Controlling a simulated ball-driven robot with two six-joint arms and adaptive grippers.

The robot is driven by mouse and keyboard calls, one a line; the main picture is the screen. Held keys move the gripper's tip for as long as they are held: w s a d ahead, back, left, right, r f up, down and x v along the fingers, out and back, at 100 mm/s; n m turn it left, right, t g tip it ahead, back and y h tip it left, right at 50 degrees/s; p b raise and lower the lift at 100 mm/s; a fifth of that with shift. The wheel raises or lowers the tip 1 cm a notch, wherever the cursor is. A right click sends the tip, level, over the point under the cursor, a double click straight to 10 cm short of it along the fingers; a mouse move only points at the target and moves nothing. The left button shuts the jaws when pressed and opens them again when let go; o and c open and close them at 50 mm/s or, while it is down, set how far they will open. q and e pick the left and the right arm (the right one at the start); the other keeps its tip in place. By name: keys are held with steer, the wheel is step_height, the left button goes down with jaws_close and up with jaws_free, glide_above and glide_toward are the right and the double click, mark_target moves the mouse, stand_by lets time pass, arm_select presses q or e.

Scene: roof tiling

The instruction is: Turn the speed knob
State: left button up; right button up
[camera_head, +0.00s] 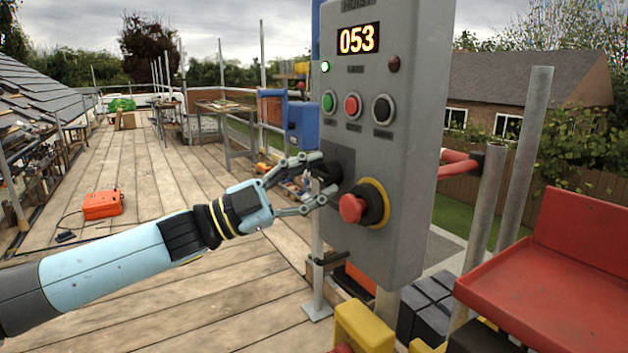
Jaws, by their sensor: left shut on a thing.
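The grey hoist control box (412,150) stands right of centre, with a lit display (358,39) reading 053. The dark speed knob (329,172) sits on a black plate on the lower left of its face. My left gripper (324,181) reaches in from the left and is shut on the knob, one finger above and one below. The fingers hide much of the knob, so its pointer or marking cannot be read. My right gripper is not in view.
A red mushroom button (352,208) on a yellow ring sits just below right of the knob. Green (328,102), red (352,106) and black (382,109) buttons are above. A red tray (560,280) and metal poles stand at right.

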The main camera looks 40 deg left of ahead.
arm_select(q)
steer(key=o, duration=1.1)
steer(key=shift+o, duration=0.2)
steer(key=v, duration=1.2)
steer(key=shift+w, duration=0.1)
